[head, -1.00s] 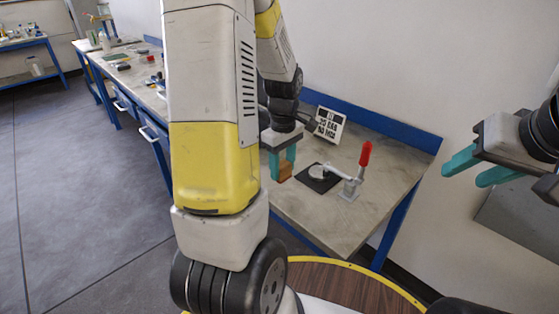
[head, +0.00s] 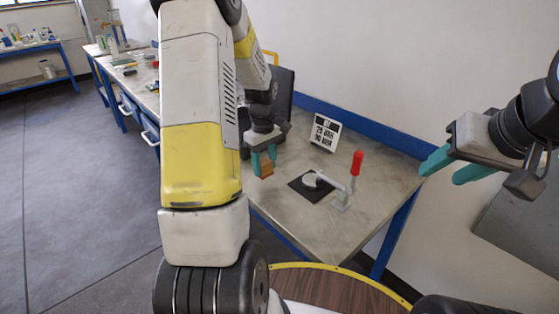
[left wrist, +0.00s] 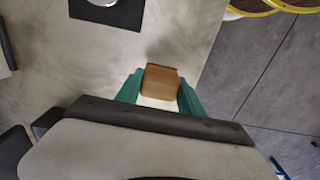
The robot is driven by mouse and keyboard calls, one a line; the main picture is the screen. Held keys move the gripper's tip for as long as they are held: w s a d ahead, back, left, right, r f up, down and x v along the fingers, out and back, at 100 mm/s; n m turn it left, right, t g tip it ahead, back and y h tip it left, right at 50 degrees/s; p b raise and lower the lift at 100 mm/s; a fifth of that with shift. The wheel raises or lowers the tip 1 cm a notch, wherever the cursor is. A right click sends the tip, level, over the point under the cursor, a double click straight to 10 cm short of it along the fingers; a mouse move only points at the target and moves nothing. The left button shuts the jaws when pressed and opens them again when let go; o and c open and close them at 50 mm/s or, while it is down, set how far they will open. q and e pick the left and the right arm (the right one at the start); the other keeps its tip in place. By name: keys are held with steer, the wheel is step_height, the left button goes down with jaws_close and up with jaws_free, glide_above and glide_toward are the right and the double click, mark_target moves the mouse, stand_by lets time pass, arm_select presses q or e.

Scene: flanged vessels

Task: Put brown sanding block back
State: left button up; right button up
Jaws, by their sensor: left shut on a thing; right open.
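The brown sanding block (head: 266,170) is held between the teal fingers of my left gripper (head: 264,163), over the left part of the near bench. In the left wrist view the block (left wrist: 161,82) sits between the fingertips of the left gripper (left wrist: 160,93), close to the bench edge. It appears raised above the bench top; its exact height is hard to tell. My right gripper (head: 455,170) is open and empty at the right, beyond the bench's right edge.
A red-handled toggle clamp (head: 350,182) stands on the bench (head: 285,220) beside a black square mat (head: 299,187) with a pale disc (head: 312,181). A printed sign (head: 325,132) stands at the back. A farther bench (head: 135,80) carries several small items.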

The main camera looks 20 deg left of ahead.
mark_target(265, 172)
arm_select(q)
steer(key=shift+w+a+f, duration=0.15)
steer(key=shift+w, duration=0.35)
steer(key=shift+f, duration=1.65)
steer(key=shift+f, duration=0.1)
steer(key=o, duration=1.5)
steer(key=shift+c, duration=0.2)
